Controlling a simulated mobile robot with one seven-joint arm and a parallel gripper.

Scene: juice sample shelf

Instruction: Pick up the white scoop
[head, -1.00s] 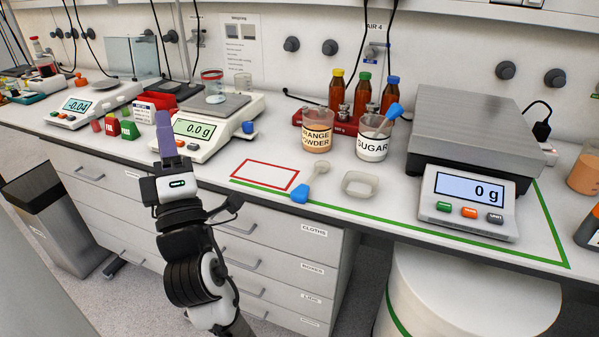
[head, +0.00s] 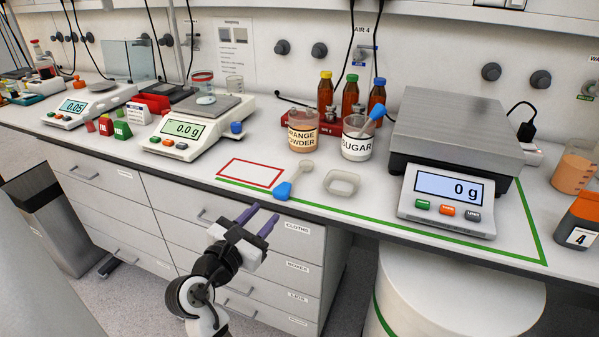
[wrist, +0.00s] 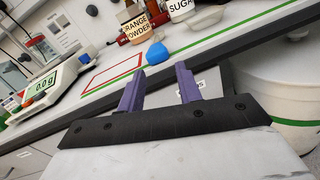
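A scoop with a whitish bowl (head: 304,171) and a blue handle (head: 283,190) lies on the bench, right of the red-outlined rectangle, its handle toward the front edge. In the wrist view its blue handle (wrist: 157,53) shows beyond and between my fingertips. A second scoop, with a blue handle (head: 376,115), stands tilted in the SUGAR cup (head: 356,149); its lower part is hidden. My gripper (head: 260,213) is open and empty, in front of the drawers and apart from the bench-top scoop. It also shows in the wrist view (wrist: 160,74).
A large scale (head: 446,198) stands to the right and a smaller balance (head: 182,128) to the left. The red-outlined rectangle (head: 251,173) is empty.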

